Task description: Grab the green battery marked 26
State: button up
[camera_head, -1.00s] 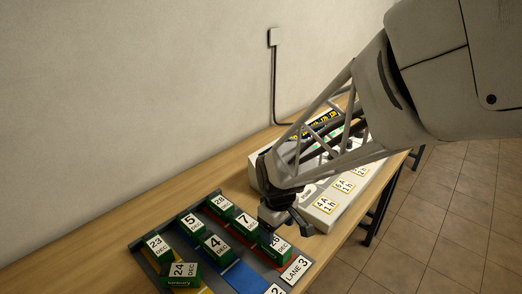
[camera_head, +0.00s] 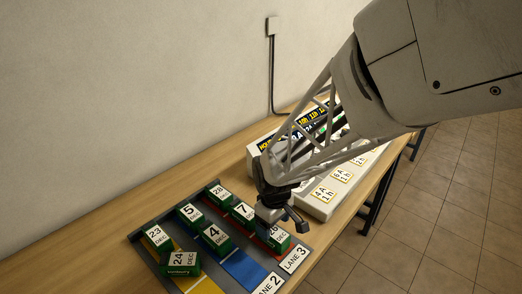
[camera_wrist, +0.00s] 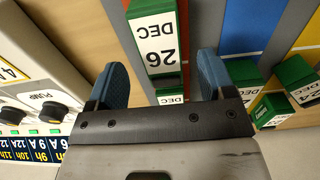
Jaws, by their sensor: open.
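The green battery marked 26 (camera_head: 278,240) stands in the red lane at the near right of the lane tray (camera_head: 296,259), partly hidden by my gripper in the head view. In the wrist view its white "26 DEC" label (camera_wrist: 162,48) shows upside down between the two blue fingers. My gripper (camera_wrist: 162,80) is open and empty, with one finger to each side of the battery in that view. In the head view my gripper (camera_head: 284,222) is right above or at the battery's top. I cannot tell whether the fingers reach down beside it.
The battery marked 7 (camera_head: 243,211) is just behind in the same lane, with 28 (camera_head: 218,191) farther back. Batteries 4 (camera_head: 215,237), 5 (camera_head: 190,213), 23 (camera_head: 157,237) and 24 (camera_head: 180,261) stand to the left. A charger (camera_head: 322,207) with a pump label is close on the right.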

aim_at(273, 230)
jog(key=shift+f, duration=0.15)
jog(key=shift+a+f, duration=0.1)
jog(key=shift+f, duration=2.35)
jog(key=shift+c, duration=0.3)
jog(key=c, duration=1.3)
jog(key=shift+r, duration=0.15)
